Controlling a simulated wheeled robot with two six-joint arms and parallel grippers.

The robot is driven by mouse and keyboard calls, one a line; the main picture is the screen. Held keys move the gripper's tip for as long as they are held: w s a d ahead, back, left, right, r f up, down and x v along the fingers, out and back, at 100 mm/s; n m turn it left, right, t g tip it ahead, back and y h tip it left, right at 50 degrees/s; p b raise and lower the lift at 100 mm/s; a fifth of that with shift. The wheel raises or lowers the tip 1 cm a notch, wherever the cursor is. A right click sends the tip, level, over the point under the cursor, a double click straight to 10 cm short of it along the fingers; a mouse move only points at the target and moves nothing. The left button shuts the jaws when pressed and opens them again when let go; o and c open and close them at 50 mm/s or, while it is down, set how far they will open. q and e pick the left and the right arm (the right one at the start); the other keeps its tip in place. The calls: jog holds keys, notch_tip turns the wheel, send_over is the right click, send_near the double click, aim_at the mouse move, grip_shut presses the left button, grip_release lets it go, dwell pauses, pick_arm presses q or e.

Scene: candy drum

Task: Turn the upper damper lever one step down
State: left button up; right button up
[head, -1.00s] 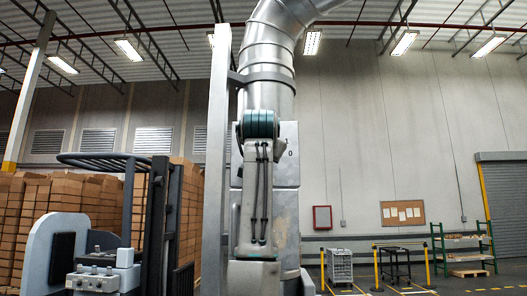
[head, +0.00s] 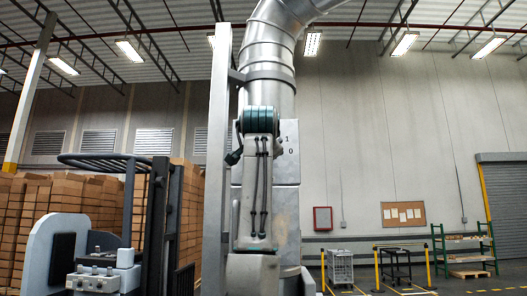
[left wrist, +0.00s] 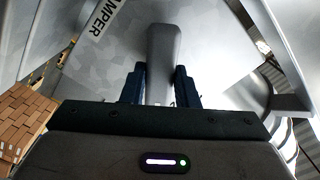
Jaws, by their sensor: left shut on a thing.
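The damper lever, a smooth grey bar (left wrist: 163,48), stands between the two dark fingers of my left gripper (left wrist: 162,86) in the left wrist view. The fingers are shut on it. In the head view my left arm stands in front of the duct box (head: 286,210) and hides most of the lever and gripper. The figures "1" and "0" (head: 290,151) show on the box just right of the arm. My right gripper is out of view.
A silver duct (head: 268,75) rises from the box and bends right. A grey post (head: 216,150) stands close on its left.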

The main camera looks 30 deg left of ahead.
pick_arm(q)
jog(key=shift+m, duration=0.6)
jog(key=o, duration=1)
jog(key=shift+d, duration=0.1)
jog(key=b+v, duration=0.6)
jog(key=v, duration=0.4)
jog(key=shift+s, duration=0.35)
